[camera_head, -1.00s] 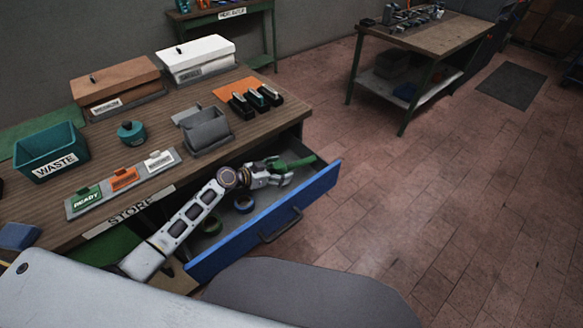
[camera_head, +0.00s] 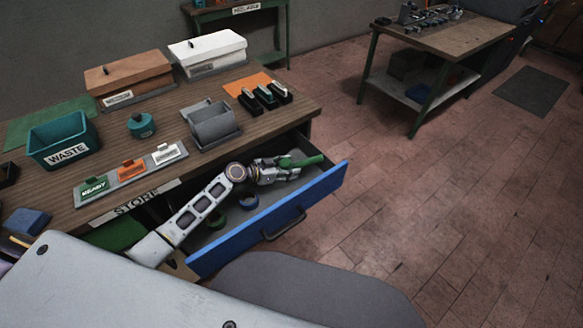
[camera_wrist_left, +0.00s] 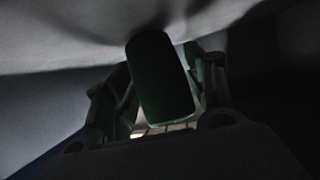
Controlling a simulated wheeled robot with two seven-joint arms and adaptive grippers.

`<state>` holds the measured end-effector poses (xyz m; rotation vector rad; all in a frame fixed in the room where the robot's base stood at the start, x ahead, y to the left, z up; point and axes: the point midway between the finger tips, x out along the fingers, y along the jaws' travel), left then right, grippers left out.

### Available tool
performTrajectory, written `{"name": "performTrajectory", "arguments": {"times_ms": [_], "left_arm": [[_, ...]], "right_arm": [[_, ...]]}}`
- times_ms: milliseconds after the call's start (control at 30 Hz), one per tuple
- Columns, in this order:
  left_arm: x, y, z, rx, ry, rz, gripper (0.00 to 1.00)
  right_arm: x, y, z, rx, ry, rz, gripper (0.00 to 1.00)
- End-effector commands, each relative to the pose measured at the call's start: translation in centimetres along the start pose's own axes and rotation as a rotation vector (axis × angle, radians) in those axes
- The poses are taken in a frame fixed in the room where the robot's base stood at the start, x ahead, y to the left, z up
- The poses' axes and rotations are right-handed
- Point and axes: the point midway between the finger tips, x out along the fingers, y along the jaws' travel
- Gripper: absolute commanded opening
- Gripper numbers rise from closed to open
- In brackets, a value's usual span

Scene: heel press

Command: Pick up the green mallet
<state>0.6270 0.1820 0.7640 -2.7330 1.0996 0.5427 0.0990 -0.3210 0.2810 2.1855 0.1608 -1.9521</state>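The green mallet (camera_head: 308,161) is at the far right end of the open blue drawer (camera_head: 325,184), and part of it is hidden by my gripper. My left gripper (camera_head: 290,168) reaches into the drawer from the left, with its fingers around the mallet. In the left wrist view a dark green part of the mallet (camera_wrist_left: 162,80) stands between the two dark fingers (camera_wrist_left: 164,90). The fingers look drawn in against its two sides, though the view is very dark. My right gripper is not in view.
The wooden bench (camera_head: 175,120) above holds a teal WASTE bin (camera_head: 62,140), a grey bin (camera_head: 212,124), two lidded boxes and dark staplers. Clear floor lies right of the drawer.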

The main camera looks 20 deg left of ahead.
Motion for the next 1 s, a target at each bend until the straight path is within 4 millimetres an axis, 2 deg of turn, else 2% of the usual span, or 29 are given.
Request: {"name": "performTrajectory", "arguments": {"times_ms": [33, 267, 333, 367, 733, 1000], "left_arm": [[0.0, 0.1, 0.0, -0.001, 0.000, 0.001, 0.41], [0.0, 0.1, 0.0, -0.002, 0.000, 0.000, 0.11], [0.0, 0.0, 0.0, -0.002, 0.000, 0.000, 0.10], [0.0, 0.0, -0.2, -0.002, 0.003, -0.001, 0.04], [-0.1, 0.0, -0.6, 0.000, 0.004, -0.001, 0.04], [-1.0, -0.1, -2.8, 0.003, 0.007, -0.002, 0.04]], "right_arm": [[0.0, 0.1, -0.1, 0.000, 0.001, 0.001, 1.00], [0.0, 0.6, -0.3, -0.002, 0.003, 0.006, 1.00], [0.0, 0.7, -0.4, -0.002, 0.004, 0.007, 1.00], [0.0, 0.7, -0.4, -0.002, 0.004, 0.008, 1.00], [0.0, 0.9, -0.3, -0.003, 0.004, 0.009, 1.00], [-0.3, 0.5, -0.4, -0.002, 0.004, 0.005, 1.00]]}}
